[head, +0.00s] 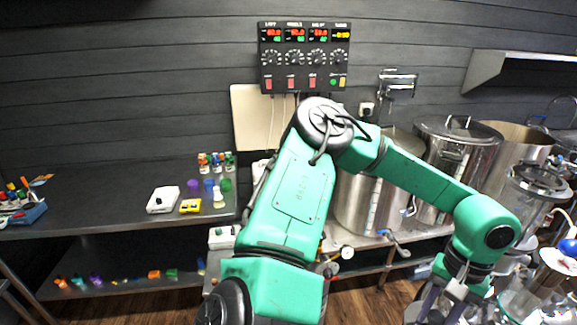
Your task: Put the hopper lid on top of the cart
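A round, see-through lid with a dark rim, which looks like the hopper lid (540,181), sits on a clear cylindrical vessel at the right edge. A green arm of mine, which I take as the left, rises from the bottom middle and bends over to the right. Its gripper (432,308) points down at the bottom edge, left of and below the lid and apart from it. Its fingers are cut off by the frame, so its opening and anything in it cannot be made out. My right gripper is not in view. I cannot clearly identify the cart.
Steel kettles (457,150) stand on a bench behind my arm. A valve with a blue handle (393,238) and a gauge (347,252) stick out in front. A dark shelf (110,205) at left holds small bottles and boxes. A control panel (305,57) hangs on the wall.

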